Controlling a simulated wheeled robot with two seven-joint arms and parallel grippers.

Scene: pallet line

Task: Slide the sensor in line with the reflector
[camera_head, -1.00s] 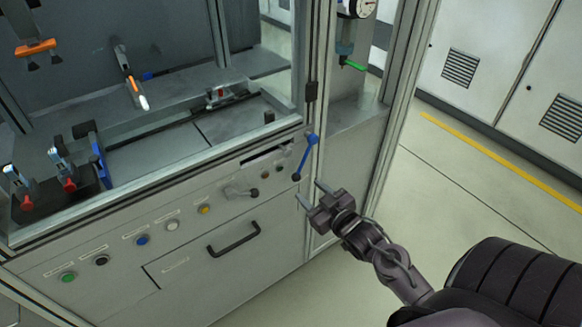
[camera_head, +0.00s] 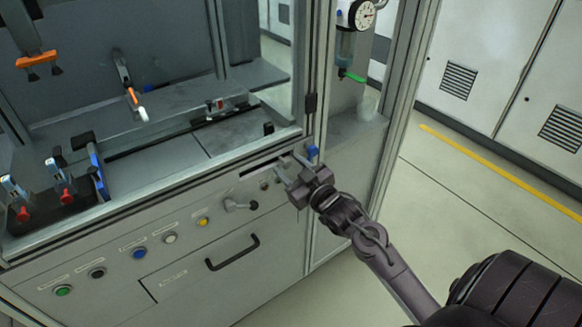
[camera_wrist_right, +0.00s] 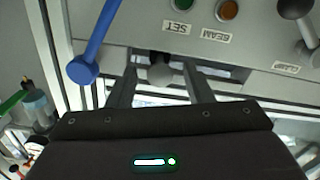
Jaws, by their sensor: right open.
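A grey round knob (camera_wrist_right: 160,74) sits at a dark slot in the sloped front panel, seen in the wrist view. I take it for the sensor's slide knob, but cannot be sure. My right gripper (camera_head: 290,168) is open at the panel's right end. In the wrist view its two fingers lie on either side of the knob; I cannot tell whether they touch it. The slot (camera_head: 259,164) shows in the head view, its right end covered by the gripper. I cannot identify the sensor or the reflector for certain. My left gripper is out of view.
A blue lever (camera_wrist_right: 94,48) hangs close beside the gripper. The SET and BEAM lamps (camera_wrist_right: 228,10) are near the slot. A clamp lever (camera_head: 240,205) and a row of buttons (camera_head: 139,253) lie to the left. Glass and a frame post (camera_head: 314,75) rise above the panel.

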